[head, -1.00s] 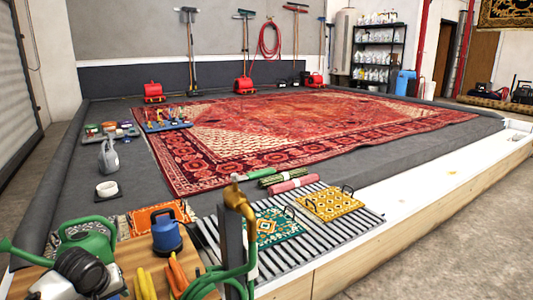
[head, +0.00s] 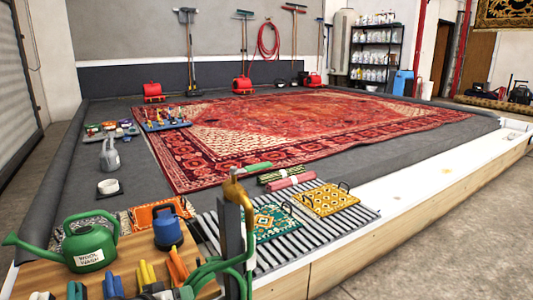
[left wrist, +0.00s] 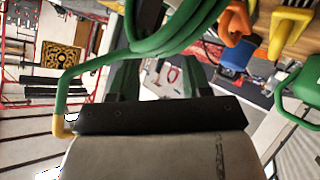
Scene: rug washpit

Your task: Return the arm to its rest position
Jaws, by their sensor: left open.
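My left gripper (head: 158,291) shows only as a small dark and pale part at the bottom edge of the head view, beside the coloured tools on the wooden top. In the left wrist view its two dark fingers (left wrist: 160,82) stand apart with nothing held between them. A green hose (left wrist: 165,40) crosses close to the fingers; whether it touches them I cannot tell. My right gripper is in neither view.
A green watering can (head: 85,243), a blue container (head: 167,231) and orange tools (head: 177,265) stand on the wooden top. A brass tap (head: 236,192) with green hose rises to their right. Beyond lies a large red rug (head: 300,125).

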